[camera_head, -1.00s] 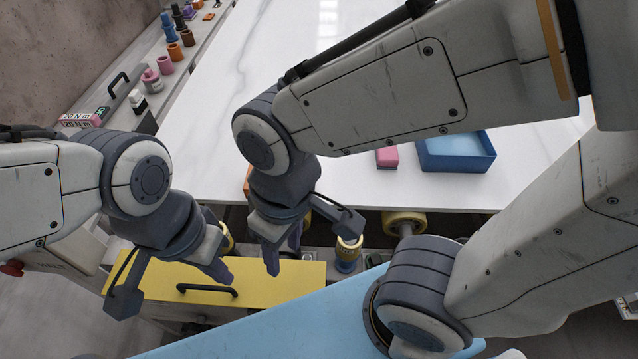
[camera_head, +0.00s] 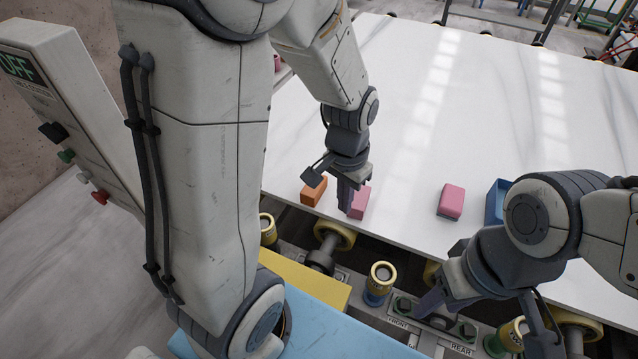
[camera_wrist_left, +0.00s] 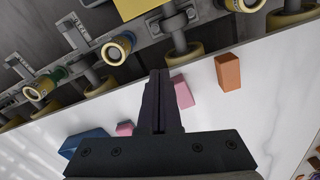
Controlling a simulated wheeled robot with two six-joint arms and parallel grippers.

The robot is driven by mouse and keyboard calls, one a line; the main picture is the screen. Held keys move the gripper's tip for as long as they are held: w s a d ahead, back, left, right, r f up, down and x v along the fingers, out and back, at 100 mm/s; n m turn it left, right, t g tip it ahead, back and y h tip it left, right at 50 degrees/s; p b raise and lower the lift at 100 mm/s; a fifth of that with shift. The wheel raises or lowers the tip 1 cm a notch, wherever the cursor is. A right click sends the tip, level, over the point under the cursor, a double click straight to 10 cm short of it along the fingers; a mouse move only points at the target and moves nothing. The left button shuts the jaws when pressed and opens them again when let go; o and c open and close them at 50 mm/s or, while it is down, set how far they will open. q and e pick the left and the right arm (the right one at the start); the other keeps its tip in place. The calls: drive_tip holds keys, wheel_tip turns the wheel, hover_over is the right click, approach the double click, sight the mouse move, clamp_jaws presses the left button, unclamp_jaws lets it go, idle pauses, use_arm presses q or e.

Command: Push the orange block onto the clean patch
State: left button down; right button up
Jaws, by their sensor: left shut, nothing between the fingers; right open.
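The orange block (camera_head: 314,192) lies on the white stone slab (camera_head: 410,130) near its front edge; the left wrist view also shows it (camera_wrist_left: 228,72). My left gripper (camera_head: 346,207) is shut and empty, pointing down at the slab to the right of the orange block. A pink block (camera_head: 360,203) is close beside its fingertips, between them and the orange block in the left wrist view (camera_wrist_left: 183,93); contact is unclear. My right gripper (camera_head: 432,306) is open and empty, low in front of the slab edge. I cannot make out a distinct clean patch.
A second pink block with a dark base (camera_head: 451,201) lies further right, next to a blue tray (camera_head: 494,203) partly hidden by my right arm. Rollers (camera_head: 335,236) and yellow-rimmed posts (camera_head: 380,278) line the slab's front edge. The slab's middle is clear.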

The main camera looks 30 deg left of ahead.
sight(304, 202)
use_arm(q)
drive_tip(key=w+a+f+n, duration=0.1)
drive_tip(key=a+f+n, duration=0.15)
drive_tip(key=a, duration=0.45)
drive_tip(key=w+a+f+n, duration=0.1)
drive_tip(key=a+f, duration=0.3)
drive_tip(key=a, duration=0.3)
drive_tip(key=shift+m, duration=0.25)
drive_tip(key=w+f, duration=0.1)
drive_tip(key=f, duration=0.2)
drive_tip(key=w+f+p, duration=0.1)
drive_tip(key=f, duration=0.2)
drive_tip(key=w+f+p, duration=0.1)
drive_tip(key=f, duration=0.2)
drive_tip(key=shift+d+f, duration=0.1)
drive_tip(key=shift+f, duration=0.15)
drive_tip(key=shift+w+f, duration=0.1)
drive_tip(key=shift+w, duration=0.5)
